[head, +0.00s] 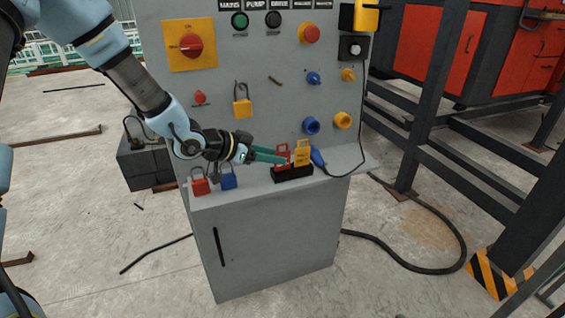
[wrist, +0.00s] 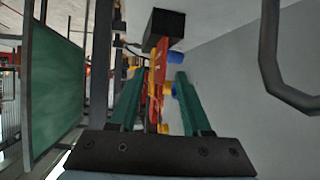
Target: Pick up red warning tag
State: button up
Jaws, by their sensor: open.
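The red warning tag (head: 282,155) stands upright in a black holder (head: 292,174) on the cabinet's ledge, just left of a yellow tag (head: 302,153). My gripper (head: 271,155) reaches in from the left at the red tag, and its green fingers partly cover it. In the wrist view the two fingers (wrist: 158,100) are apart, with the red tag (wrist: 155,88) showing between them and a gap on the right side. The holder (wrist: 166,27) is beyond the fingertips. I cannot tell whether a finger touches the tag.
A red padlock (head: 200,187) and a blue padlock (head: 228,181) are on the ledge to the left, below my wrist. The grey panel (head: 262,125) with knobs and a yellow padlock (head: 242,107) rises close behind.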

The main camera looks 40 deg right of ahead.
jog(key=shift+s+d+f, duration=0.1)
jog(key=shift+d+f, duration=0.25)
jog(key=shift+d, duration=0.2)
jog(key=shift+c, duration=0.3)
grip_shut()
